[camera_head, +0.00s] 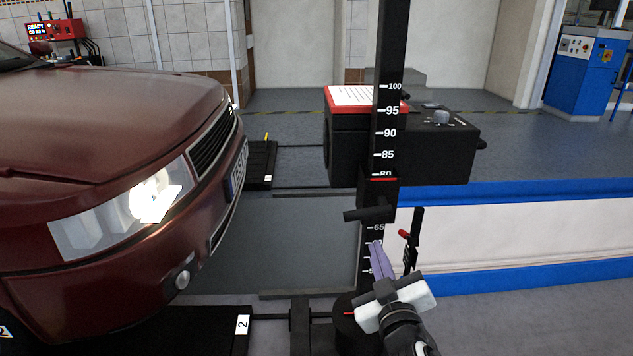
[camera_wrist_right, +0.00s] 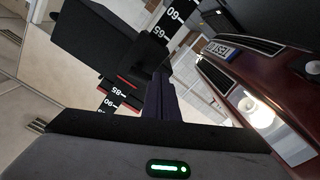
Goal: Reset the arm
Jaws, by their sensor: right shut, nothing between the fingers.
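My right gripper (camera_head: 376,246) is low at the centre right in the head view, in front of the scaled black post (camera_head: 384,124). Its purple fingers point up and are shut with nothing between them. They also show in the right wrist view (camera_wrist_right: 160,92). A black sliding block (camera_head: 378,191) with a red line near the 80 mark sits on the post, and a dark handle (camera_head: 368,214) sticks out from it. The fingertips are below this handle and look apart from it. My left gripper is not in view.
A dark red car (camera_head: 110,130) with a lit headlight (camera_head: 155,197) stands at the left. A blue cabinet (camera_head: 588,75) stands at the back right.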

